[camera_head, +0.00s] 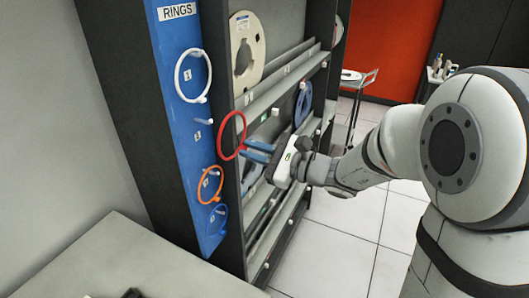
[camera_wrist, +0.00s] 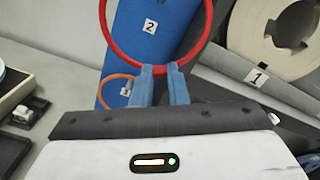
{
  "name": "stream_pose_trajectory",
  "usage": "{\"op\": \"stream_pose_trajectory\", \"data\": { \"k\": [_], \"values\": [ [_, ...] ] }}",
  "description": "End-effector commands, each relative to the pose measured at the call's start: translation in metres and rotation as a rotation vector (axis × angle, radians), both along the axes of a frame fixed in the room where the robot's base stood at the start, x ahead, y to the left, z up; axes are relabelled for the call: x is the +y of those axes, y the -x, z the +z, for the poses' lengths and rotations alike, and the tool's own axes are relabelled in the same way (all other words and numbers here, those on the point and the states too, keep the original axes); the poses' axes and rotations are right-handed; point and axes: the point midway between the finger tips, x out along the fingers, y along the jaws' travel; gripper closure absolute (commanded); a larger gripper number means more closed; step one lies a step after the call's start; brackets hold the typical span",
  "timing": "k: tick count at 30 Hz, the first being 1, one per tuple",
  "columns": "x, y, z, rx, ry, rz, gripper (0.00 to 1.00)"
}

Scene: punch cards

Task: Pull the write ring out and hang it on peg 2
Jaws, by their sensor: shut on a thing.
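The red write ring (camera_head: 221,140) is held upright by its lower edge in my gripper (camera_head: 245,150), in front of the right edge of the blue RINGS board (camera_head: 173,45). In the wrist view the blue fingers (camera_wrist: 160,73) are closed on the bottom of the red ring (camera_wrist: 103,20). The label 2 (camera_wrist: 150,26) on the board shows through the ring. In the head view a bare white peg (camera_head: 202,126) stands out by the board's second label, left of the red ring. The ring looks apart from that peg.
A white ring (camera_head: 178,75) hangs above on the board; an orange ring (camera_head: 199,186) and a blue ring (camera_head: 210,222) hang below. The rack to the right holds a cream reel (camera_head: 257,45) and a blue reel (camera_head: 303,104). A pale tabletop (camera_head: 110,262) lies at front left.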

Motion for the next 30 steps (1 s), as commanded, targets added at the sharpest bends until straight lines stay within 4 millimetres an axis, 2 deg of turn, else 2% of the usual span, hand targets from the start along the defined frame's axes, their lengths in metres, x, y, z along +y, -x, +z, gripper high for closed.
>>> {"op": "stream_pose_trajectory", "data": {
  "k": [25,27,30],
  "values": [
    [0.08,-0.032,0.001,0.001,-0.001,0.003,1.0],
    [0.078,-0.032,-0.012,0.0,-0.001,0.0,1.0],
    [0.078,-0.032,-0.019,-0.001,0.0,0.0,1.0]
  ]
}}
